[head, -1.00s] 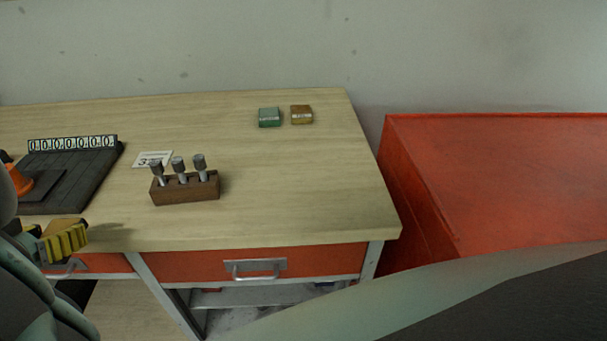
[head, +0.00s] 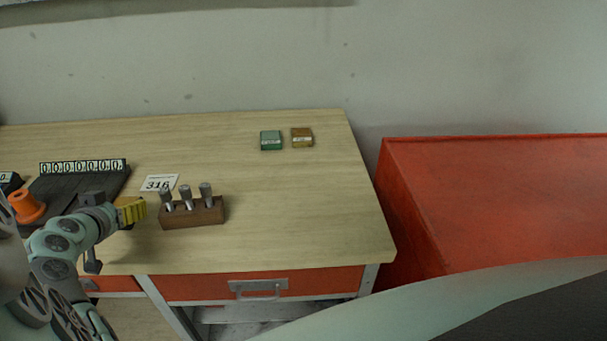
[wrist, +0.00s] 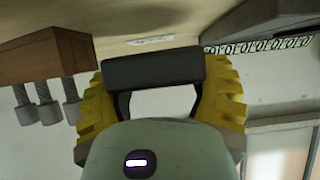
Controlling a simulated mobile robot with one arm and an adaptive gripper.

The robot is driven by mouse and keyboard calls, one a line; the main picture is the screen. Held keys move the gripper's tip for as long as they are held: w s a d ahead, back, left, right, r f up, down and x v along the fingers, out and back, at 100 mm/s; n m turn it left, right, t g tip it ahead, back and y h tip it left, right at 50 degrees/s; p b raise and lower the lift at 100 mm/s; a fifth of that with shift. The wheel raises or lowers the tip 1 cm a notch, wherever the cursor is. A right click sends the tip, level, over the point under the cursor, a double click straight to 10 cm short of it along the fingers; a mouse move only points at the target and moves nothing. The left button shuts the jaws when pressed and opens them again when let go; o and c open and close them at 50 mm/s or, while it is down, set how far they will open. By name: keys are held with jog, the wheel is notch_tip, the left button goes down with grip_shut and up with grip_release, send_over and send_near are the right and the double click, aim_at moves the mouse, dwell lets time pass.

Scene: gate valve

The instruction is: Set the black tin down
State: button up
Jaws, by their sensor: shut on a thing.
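In the wrist view the black tin (wrist: 152,69) is a dark, flat box held between the two yellow fingers of my gripper (wrist: 155,85). The bench top lies beyond it, and I cannot tell whether the tin touches it. In the head view my gripper (head: 131,211) is over the front left part of the bench (head: 300,205), just left of the wooden block with metal pegs. I cannot make out the tin in the head view.
The peg block (head: 193,215) stands close right of my gripper. A number card (head: 158,183) lies behind it. A black board (head: 65,190) with a counter strip and an orange spool (head: 26,207) are left. Green (head: 271,141) and brown (head: 302,138) tins stand at the back. The right side is clear.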

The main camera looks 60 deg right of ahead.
jog(key=shift+d+f+p, duration=0.15)
jog(key=shift+f+p, duration=0.05)
jog(key=shift+f, duration=0.65)
jog(key=shift+d+f+p, duration=0.1)
jog(key=shift+f+p, duration=0.05)
jog(key=shift+f, duration=0.7)
jog(key=o, duration=1.2)
jog(key=shift+c, duration=0.2)
jog(key=shift+a, duration=0.1)
